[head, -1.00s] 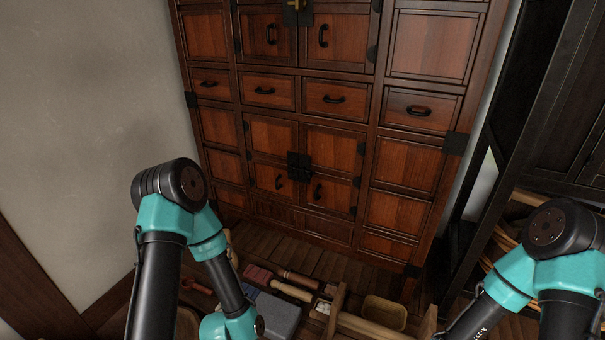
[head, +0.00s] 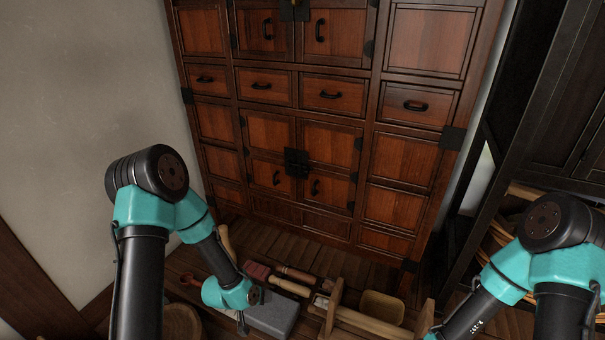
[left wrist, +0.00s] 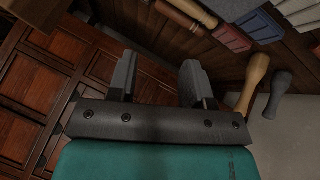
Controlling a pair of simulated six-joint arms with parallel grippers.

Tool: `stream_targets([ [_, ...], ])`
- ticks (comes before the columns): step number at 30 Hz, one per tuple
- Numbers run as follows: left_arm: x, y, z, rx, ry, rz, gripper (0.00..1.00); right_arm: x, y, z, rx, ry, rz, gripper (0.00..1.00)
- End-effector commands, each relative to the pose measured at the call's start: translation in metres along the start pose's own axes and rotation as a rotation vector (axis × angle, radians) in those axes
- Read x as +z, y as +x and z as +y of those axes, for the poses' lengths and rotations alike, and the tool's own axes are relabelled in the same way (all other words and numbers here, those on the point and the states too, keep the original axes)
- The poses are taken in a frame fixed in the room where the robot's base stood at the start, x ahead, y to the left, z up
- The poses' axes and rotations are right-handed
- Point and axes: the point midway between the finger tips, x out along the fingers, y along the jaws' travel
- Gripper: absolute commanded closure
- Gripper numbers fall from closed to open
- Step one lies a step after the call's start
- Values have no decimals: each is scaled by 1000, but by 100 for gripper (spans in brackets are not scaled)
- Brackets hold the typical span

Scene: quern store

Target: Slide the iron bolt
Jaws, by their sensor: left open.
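A tall reddish-brown wooden cabinet (head: 418,165) stands ahead, with black iron fittings. A black iron lock plate (head: 297,162) sits where the two lower doors meet. Another dark plate (head: 294,10) with a brass-coloured part is at the upper doors, cut by the top edge. I cannot tell which fitting holds the iron bolt. My left gripper (head: 242,322) is low in front of the cabinet, well below the lower plate. In the left wrist view its two fingers (left wrist: 159,65) are apart with nothing between them. My right gripper is out of view; only its arm shows.
On the floor before the cabinet lie a grey block (head: 272,314), a wooden roller (head: 290,286), a tan bowl (head: 383,307) and a wooden frame (head: 365,323). A dark shelf (head: 545,110) stands at right, a plain wall (head: 80,110) at left.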

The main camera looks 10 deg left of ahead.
Motion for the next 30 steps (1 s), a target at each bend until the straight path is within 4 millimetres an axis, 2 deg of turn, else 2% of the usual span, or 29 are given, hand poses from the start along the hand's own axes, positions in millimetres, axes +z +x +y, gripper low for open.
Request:
stream_targets([
  [1, -46, -3, -2, 23, 64, 122, 54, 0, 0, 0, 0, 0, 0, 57],
  [4, -130, -18, 4, 83, 196, 348, 54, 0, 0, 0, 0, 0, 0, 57],
  [6, -184, -38, 11, 126, 291, 497, 54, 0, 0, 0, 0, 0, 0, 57],
  [9, -245, -71, 25, 188, 417, 676, 54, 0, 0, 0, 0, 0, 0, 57],
  [12, -281, -99, 38, 238, 511, 792, 54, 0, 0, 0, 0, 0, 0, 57],
  [15, -298, -114, 46, 267, 561, 851, 54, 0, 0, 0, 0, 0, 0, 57],
  [17, -302, -118, 47, 273, 571, 862, 54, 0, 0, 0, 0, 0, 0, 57],
  [30, -305, -114, 50, 274, 572, 861, 54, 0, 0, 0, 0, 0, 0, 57],
])
